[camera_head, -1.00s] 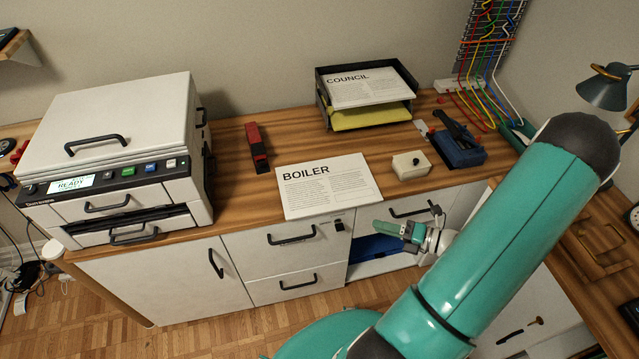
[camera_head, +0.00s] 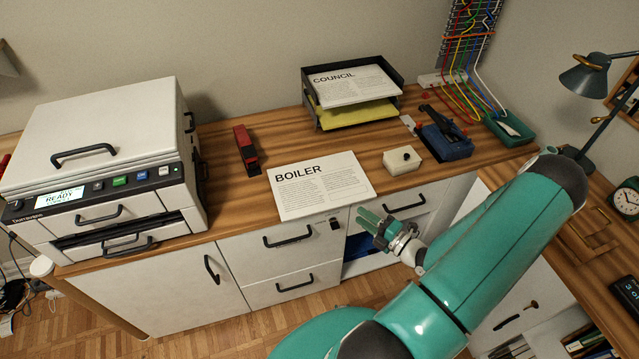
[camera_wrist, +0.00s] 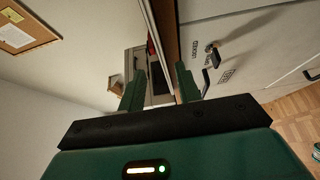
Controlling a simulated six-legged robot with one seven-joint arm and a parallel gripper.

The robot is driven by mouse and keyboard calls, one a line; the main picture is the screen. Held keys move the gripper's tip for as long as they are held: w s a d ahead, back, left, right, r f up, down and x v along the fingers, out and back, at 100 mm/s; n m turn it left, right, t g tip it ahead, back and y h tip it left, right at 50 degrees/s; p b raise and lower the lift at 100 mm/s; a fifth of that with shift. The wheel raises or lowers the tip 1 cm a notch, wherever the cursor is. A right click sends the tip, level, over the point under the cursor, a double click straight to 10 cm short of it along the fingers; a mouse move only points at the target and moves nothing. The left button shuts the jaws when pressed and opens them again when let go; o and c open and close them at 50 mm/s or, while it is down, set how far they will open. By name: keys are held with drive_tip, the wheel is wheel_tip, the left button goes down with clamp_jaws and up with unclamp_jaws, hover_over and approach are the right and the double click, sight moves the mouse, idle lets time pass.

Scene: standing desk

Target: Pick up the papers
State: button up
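The BOILER paper (camera_head: 318,185) lies flat on the wooden desk, its near edge reaching the desk's front edge. The COUNCIL paper (camera_head: 355,84) lies on the upper level of a black tray (camera_head: 394,72) at the back, with yellow paper (camera_head: 352,115) on the level below. My gripper (camera_head: 368,218) is in front of the desk, below and right of the BOILER paper, apart from it. In the wrist view my gripper (camera_wrist: 160,88) has its two green fingers apart with nothing between them. The wrist view shows neither paper clearly.
A white printer (camera_head: 100,160) stands at the left. White drawers (camera_head: 285,245) are below. A lamp (camera_head: 590,85) is at the right.

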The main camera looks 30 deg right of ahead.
sight(348, 205)
drive_tip(key=x, duration=0.5)
drive_tip(key=shift+w+d+f, duration=0.1)
drive_tip(key=shift+w+d, duration=0.05)
drive_tip(key=shift+d, duration=0.1)
clamp_jaws()
